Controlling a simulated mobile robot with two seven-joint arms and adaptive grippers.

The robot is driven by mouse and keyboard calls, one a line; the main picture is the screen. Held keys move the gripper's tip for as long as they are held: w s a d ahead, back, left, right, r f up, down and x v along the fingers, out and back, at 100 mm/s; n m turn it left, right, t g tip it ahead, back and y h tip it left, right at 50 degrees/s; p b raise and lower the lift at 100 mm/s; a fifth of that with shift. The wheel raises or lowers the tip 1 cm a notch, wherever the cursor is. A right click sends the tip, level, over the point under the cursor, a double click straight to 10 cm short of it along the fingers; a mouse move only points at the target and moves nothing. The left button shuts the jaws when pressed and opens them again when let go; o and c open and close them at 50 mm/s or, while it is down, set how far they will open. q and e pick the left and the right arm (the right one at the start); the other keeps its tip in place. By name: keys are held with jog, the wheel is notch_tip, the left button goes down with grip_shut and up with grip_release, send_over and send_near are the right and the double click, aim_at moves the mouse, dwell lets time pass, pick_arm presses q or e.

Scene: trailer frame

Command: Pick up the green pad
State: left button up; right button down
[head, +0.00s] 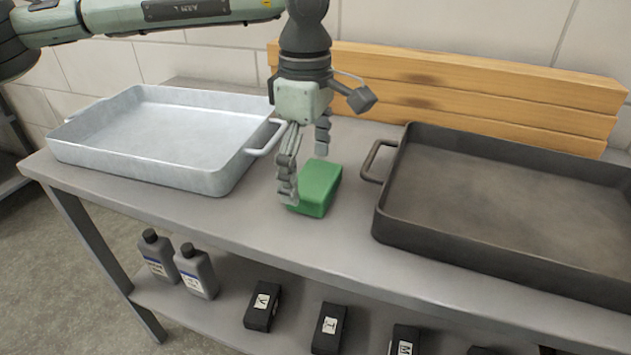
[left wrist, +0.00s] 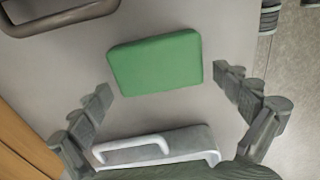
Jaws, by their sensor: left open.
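The green pad (head: 318,187) lies flat on the grey table between the two trays in the head view. In the left wrist view the green pad (left wrist: 155,62) shows whole, ahead of the fingertips and between their lines. My left gripper (head: 307,172) points down over the pad, with its fingers spread and nothing between them. One finger overlaps the pad's left side in the head view; I cannot tell if it touches. In the left wrist view my left gripper (left wrist: 163,82) is open wide. My right gripper is not in view.
A light metal tray (head: 215,182) stands left of the pad, its handle close to my gripper. A dark tray (head: 385,228) stands to the right. Wooden beams (head: 450,75) lie along the wall. The table's front strip (head: 300,235) is clear. Bottles (head: 197,270) and black boxes (head: 262,306) stand on the lower shelf.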

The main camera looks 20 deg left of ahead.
pick_arm(q)
jog(key=shift+f, duration=0.55)
jog(key=c, duration=1)
